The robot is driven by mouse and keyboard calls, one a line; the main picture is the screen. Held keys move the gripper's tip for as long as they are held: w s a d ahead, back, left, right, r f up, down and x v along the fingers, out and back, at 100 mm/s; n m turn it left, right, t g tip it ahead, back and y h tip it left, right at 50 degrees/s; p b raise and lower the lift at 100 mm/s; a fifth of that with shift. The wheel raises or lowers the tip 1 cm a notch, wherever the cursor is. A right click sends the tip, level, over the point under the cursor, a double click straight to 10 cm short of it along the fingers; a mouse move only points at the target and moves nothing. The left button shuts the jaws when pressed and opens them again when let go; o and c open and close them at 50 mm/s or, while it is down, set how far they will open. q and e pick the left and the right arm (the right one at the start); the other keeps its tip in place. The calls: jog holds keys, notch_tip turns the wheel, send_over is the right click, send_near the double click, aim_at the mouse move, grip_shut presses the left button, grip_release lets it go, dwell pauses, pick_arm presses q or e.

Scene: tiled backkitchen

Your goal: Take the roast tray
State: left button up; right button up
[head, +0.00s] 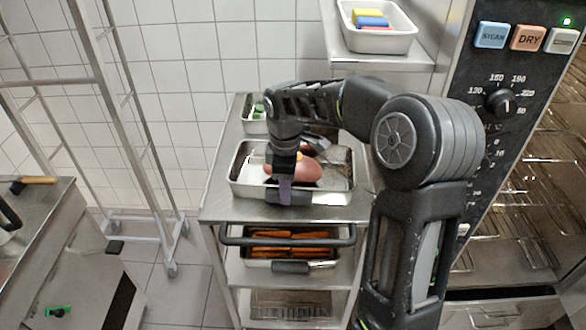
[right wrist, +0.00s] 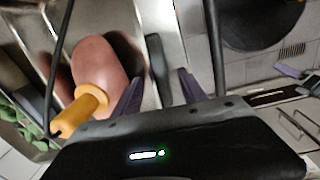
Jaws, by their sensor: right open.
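The roast tray (head: 240,188) is a shallow steel pan on the top shelf of a steel trolley. It holds a brown-pink roast (head: 302,174), which has a yellow-orange end in the right wrist view (right wrist: 98,66). A dark grip (right wrist: 158,68) runs along the tray's front. My right gripper (head: 284,190) points down at this front side, its purple fingers open. In the right wrist view the fingers stand on either side of the grip; I cannot tell whether they touch it. What looks like my left gripper (right wrist: 297,76) shows small at that view's right edge, its jaws unclear.
A small tray with green food (head: 257,112) stands behind the roast tray. A tray of carrots (head: 285,243) is on the shelf below, behind the trolley's push bar (head: 235,241). An oven (head: 520,130) stands right, a rack (head: 115,110) left.

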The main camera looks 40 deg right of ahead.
notch_tip(320, 180, down, 2)
jog(key=shift+f, duration=0.1)
jog(key=shift+c, duration=0.6)
grip_shut()
dwell(1.1)
jog(key=shift+w+d, duration=0.1)
jog(key=shift+w, duration=0.05)
